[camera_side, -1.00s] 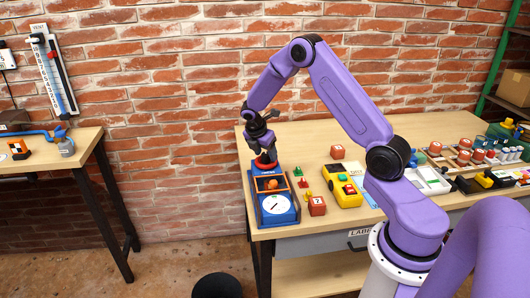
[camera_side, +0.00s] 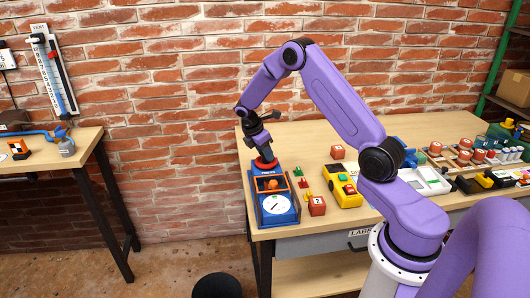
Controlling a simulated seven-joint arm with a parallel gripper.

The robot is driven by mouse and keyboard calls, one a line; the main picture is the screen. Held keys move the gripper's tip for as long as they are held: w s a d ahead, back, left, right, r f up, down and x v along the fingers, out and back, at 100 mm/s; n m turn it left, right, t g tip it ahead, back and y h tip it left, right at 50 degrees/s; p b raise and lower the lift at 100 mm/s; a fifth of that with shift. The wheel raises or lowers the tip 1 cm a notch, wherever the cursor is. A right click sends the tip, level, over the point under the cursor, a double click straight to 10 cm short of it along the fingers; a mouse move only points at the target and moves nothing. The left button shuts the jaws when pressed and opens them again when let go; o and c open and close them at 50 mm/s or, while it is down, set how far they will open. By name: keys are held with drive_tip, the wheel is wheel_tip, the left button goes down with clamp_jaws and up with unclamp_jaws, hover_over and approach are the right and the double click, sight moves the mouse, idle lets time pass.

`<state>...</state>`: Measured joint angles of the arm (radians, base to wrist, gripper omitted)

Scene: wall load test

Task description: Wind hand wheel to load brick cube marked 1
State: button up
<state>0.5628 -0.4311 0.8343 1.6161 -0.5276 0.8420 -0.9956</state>
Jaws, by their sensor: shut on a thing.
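A blue load tester (camera_side: 252,194) stands at the left front corner of the wooden table. It has a white round dial (camera_side: 277,204) at its near end and a red hand wheel (camera_side: 266,163) at its far end. An orange-red piece (camera_side: 272,184) sits in the frame between them; its marking is too small to read. My gripper (camera_side: 265,157) points down at the hand wheel and is shut on it. The fingers hide part of the wheel.
A yellow device (camera_side: 343,190) is farther right. The table's back middle (camera_side: 400,128) is clear.

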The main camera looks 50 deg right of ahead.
drive_tip(key=m+g, duration=0.1)
drive_tip(key=m, duration=0.2)
drive_tip(key=m+g+y, duration=0.1)
drive_tip(key=m, duration=0.2)
drive_tip(key=shift+w+d+m, duration=0.1)
drive_tip(key=shift+w+m, duration=0.1)
drive_tip(key=shift+m, duration=0.1)
drive_tip(key=m+y, duration=0.1)
drive_tip(key=m, duration=0.1)
drive_tip(key=m+g+y, duration=0.1)
drive_tip(key=m, duration=0.2)
drive_tip(key=shift+d, duration=0.15)
drive_tip(key=m+y, duration=0.1)
drive_tip(key=m, duration=0.2)
drive_tip(key=m+y, duration=0.1)
drive_tip(key=m, duration=0.2)
drive_tip(key=shift+d+m+y, duration=0.15)
drive_tip(key=shift+m+y, duration=0.25)
drive_tip(key=m+y, duration=0.1)
drive_tip(key=m, duration=0.1)
drive_tip(key=m+t, duration=0.1)
drive_tip(key=m, duration=0.2)
drive_tip(key=shift+s+d+m+y, duration=0.1)
drive_tip(key=shift+m+y, duration=0.2)
drive_tip(key=shift+y, duration=0.1)
drive_tip(key=o, duration=1)
drive_tip(key=shift+t, duration=0.3)
